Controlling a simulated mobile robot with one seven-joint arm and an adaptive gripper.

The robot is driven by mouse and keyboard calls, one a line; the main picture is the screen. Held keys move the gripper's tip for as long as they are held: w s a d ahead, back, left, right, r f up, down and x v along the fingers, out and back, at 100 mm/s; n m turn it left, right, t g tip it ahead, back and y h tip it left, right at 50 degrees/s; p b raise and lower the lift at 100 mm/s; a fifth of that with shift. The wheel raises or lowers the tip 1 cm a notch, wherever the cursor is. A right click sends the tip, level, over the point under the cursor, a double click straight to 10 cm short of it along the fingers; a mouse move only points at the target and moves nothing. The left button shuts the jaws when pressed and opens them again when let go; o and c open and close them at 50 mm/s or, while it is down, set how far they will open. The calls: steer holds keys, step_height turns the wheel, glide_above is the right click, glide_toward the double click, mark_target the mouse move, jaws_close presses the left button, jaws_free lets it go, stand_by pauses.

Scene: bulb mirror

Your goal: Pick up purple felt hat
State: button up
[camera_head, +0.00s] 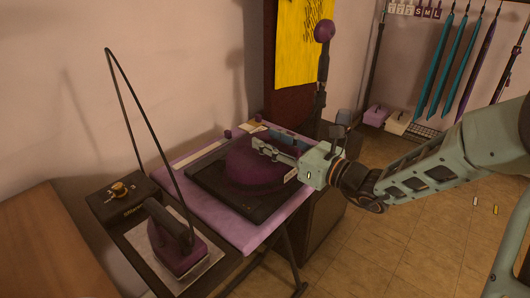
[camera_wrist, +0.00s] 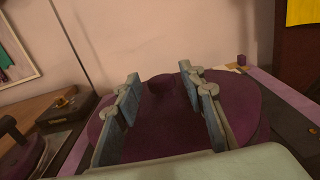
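The purple felt hat (camera_head: 245,168) lies on a dark tray-like board on the lilac-topped table in the head view. In the wrist view its wide purple surface (camera_wrist: 165,130) fills the lower middle, with a small round knob-like part (camera_wrist: 161,88) between the fingers. My gripper (camera_head: 272,141) is over the hat's far right side in the head view. In the wrist view my gripper (camera_wrist: 160,78) has its two blue-grey fingers spread wide, with no visible grip on the hat. I cannot tell whether the fingers touch it. The gripper hides part of the hat.
The dark board (camera_head: 205,180) lies on the lilac table (camera_head: 236,232). A purple iron (camera_head: 175,240) stands on a pad at the front left, next to a dark box (camera_head: 122,200). A purple ball-topped stand (camera_head: 324,32) rises behind. The tiled floor at right is mostly clear.

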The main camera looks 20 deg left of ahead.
steer(key=shift+x, duration=0.95)
jaws_close()
steer(key=shift+r, duration=0.1)
